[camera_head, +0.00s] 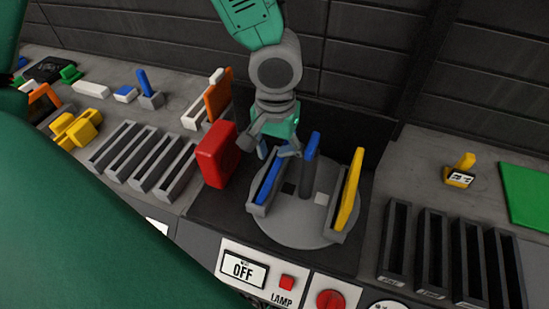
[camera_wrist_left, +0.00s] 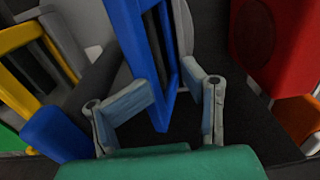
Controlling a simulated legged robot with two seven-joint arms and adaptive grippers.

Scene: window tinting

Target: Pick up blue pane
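The blue pane (camera_head: 268,182) stands upright in a grey slotted holder on the left side of the round grey turntable (camera_head: 285,228). In the left wrist view the blue pane (camera_wrist_left: 168,95) looks like a blue frame with a dark opening. My left gripper (camera_head: 277,153) is above and behind the pane's far end. In the left wrist view its two blue-grey fingers (camera_wrist_left: 172,92) are spread, with the pane's near end between them and gaps visible. Whether they touch the pane cannot be told. My right gripper is not in view.
A red block (camera_head: 217,155) stands close left of the turntable. Grey slotted racks (camera_head: 145,157) lie left, and dark racks (camera_head: 432,250) lie right. A control panel (camera_head: 285,272) is in front.

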